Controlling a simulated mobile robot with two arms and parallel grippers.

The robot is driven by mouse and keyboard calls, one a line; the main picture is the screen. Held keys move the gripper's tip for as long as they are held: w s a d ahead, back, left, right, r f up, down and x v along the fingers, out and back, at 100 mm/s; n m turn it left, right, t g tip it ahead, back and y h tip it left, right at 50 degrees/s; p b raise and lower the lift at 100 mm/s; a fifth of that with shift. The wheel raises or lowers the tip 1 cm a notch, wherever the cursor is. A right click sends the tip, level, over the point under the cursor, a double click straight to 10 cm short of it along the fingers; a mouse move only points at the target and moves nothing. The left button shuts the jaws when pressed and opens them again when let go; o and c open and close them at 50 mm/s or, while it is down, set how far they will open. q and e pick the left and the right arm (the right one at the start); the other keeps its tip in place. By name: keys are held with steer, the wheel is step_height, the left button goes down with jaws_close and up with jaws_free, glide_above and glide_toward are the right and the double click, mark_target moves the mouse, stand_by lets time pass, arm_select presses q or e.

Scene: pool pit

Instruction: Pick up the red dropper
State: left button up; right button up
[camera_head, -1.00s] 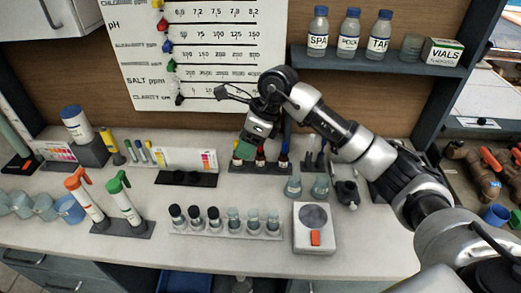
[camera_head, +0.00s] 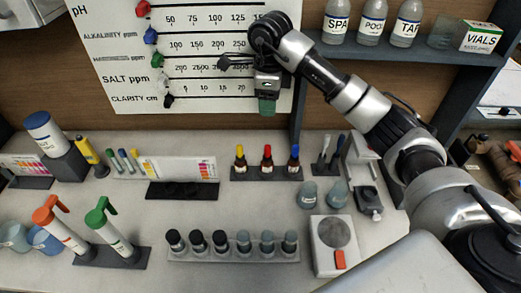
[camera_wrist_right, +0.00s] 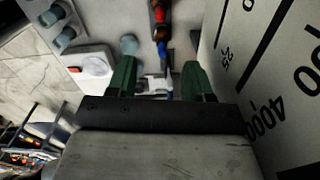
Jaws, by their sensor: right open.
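The red dropper (camera_head: 267,154) stands upright in a dark rack (camera_head: 266,174) at the back of the counter. A yellow dropper (camera_head: 240,154) is to its left and a blue dropper (camera_head: 294,155) to its right. My right gripper (camera_head: 267,106) is above the red dropper, apart from it and in front of the wall chart. In the right wrist view its green fingers (camera_wrist_right: 158,68) are spread with nothing between them. There the red dropper (camera_wrist_right: 158,14) is near the top edge, beyond the blue one (camera_wrist_right: 161,48). My left gripper is not in view.
The wall chart (camera_head: 190,65) is close behind my gripper. Pipettes (camera_head: 327,152) stand right of the rack. A row of dark-capped and clear vials (camera_head: 232,246) and a scale (camera_head: 325,245) are in front. Bottles (camera_head: 370,22) stand on the upper right shelf.

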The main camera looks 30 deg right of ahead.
mark_target(267, 146)
step_height(267, 146, down, 6)
steer(key=b, duration=0.6)
steer(key=shift+w+f, duration=0.15)
steer(key=shift+f, duration=0.55)
step_height(267, 146, down, 10)
steer(key=shift+r+p, duration=0.1)
steer(key=shift+p, duration=1.05)
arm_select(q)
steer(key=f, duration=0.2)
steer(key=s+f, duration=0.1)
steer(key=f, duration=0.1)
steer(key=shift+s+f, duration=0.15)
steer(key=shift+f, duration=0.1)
arm_select(e)
steer(key=shift+c, duration=0.3)
steer(key=c, duration=0.6)
